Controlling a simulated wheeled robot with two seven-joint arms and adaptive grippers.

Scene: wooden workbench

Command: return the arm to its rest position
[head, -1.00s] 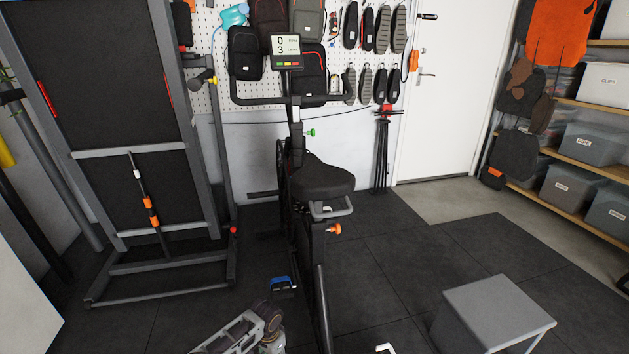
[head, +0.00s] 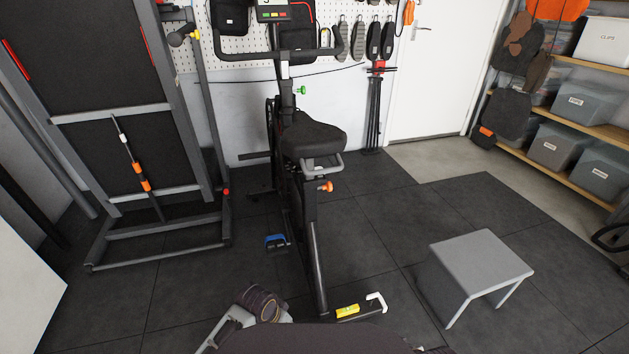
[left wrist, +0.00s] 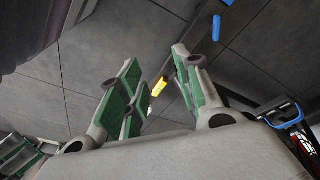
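My left arm (head: 250,312) shows at the bottom of the head view, low in front of the exercise bike (head: 308,150). Its gripper is hidden in that view. In the left wrist view my left gripper (left wrist: 157,58) has its two fingers with green pads spread apart. Nothing is held between them; dark floor tiles and a small yellow item show beyond the gap. My right arm and gripper are in neither view.
The bike's blue pedal (head: 275,241) is close to my left arm. A grey step stool (head: 482,262) stands at right, a folded treadmill (head: 120,120) at left. Floor between bike and stool is clear.

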